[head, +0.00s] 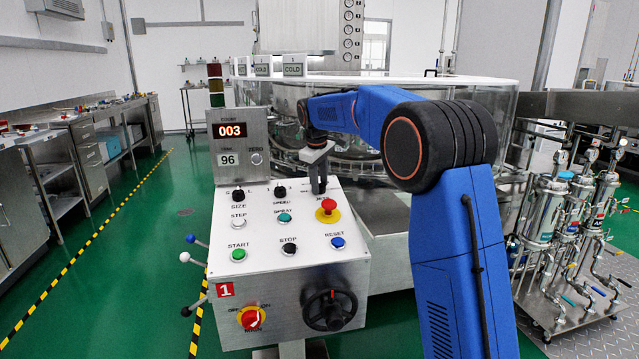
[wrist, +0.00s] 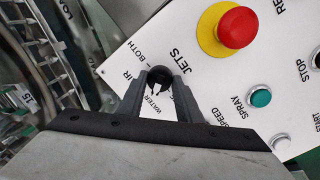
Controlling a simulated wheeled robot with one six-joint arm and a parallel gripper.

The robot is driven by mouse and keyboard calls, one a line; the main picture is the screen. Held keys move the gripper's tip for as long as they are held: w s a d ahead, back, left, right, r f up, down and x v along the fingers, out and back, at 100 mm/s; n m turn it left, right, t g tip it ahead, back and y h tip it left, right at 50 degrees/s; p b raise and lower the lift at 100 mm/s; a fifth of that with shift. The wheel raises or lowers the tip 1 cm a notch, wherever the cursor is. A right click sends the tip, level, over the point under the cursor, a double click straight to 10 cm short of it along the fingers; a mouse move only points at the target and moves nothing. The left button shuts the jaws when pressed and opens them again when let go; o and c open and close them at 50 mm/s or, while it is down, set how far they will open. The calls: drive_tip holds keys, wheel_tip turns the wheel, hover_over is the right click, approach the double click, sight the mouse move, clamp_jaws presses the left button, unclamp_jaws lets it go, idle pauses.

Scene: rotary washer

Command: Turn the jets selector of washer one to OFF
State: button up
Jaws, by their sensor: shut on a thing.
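The washer one control panel (head: 290,228) carries a red "1" label and stands in front of me in the head view. The jets selector (wrist: 160,77) is a small black knob beside the word JETS in the wrist view, with BOTH, AIR and WATER printed around it. My gripper (head: 317,185) reaches down to it from above, and in the wrist view its two grey fingers (wrist: 160,88) are closed on either side of the knob. In the head view the fingers hide the knob. I cannot tell which position its pointer shows, and no OFF label is readable near it.
A red emergency button (head: 327,205) on a yellow base sits close to my fingers. The teal SPRAY button (head: 284,217), black SPEED knob (head: 280,191) and black handwheel (head: 329,310) share the panel. The glass-walled washer (head: 285,95) stands behind.

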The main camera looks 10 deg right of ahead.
drive_tip(key=n, duration=0.5)
drive_tip(key=shift+s+n+t, duration=0.1)
drive_tip(key=shift+n+t, duration=0.2)
drive_tip(key=shift+n, duration=2.3)
drive_tip(key=o, duration=1)
drive_tip(key=shift+o, duration=0.2)
drive_tip(key=v, duration=1.7)
drive_tip(key=shift+s+d, duration=0.3)
drive_tip(key=shift+s, duration=0.1)
